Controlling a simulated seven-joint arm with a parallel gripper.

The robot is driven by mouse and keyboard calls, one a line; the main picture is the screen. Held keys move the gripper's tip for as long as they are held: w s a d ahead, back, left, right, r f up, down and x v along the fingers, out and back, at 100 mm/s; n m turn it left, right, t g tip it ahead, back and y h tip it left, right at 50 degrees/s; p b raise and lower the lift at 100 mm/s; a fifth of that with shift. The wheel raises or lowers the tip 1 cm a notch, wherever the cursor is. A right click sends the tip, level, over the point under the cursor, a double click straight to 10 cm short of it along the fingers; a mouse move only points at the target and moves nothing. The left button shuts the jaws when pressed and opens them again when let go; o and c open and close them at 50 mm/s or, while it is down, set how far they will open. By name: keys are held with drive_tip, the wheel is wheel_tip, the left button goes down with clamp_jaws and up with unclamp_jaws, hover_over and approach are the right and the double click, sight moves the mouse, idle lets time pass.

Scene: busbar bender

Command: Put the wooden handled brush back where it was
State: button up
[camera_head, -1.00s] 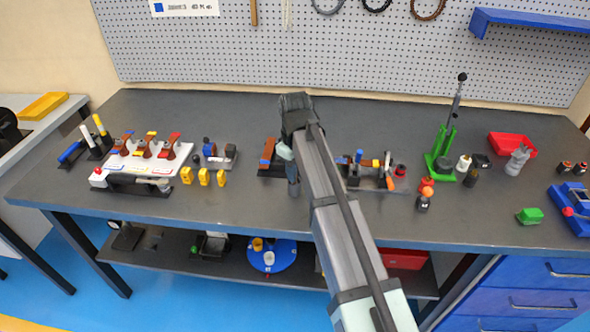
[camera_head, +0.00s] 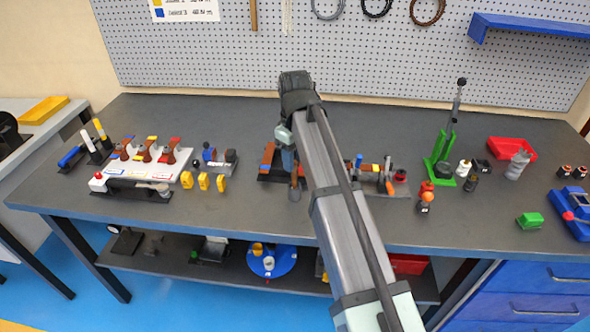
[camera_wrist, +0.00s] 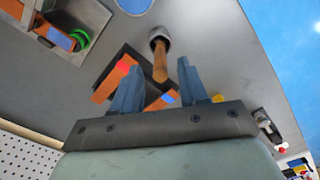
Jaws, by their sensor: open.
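A wooden-handled tool, which looks like the brush (camera_wrist: 160,62), shows in the wrist view with its handle toward my gripper and a round grey end away from it. My gripper (camera_wrist: 158,82) is open, with one finger on each side of the handle's line; I cannot tell whether either touches it. In the head view my gripper (camera_head: 291,166) hangs over the middle of the bench, and a small brownish piece (camera_head: 295,193) shows just below it. Beside it is a black holder (camera_head: 268,178) with copper-coloured bars, partly hidden by my gripper.
A white board (camera_head: 150,163) with brown-handled pieces and several yellow blocks (camera_head: 203,181) are to the left. A small fixture (camera_head: 375,180) is close on the right. A green press (camera_head: 441,165) and red tray (camera_head: 512,148) stand farther right. The bench's front strip is mostly clear.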

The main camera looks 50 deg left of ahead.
drive_tip(key=shift+r, duration=2.95)
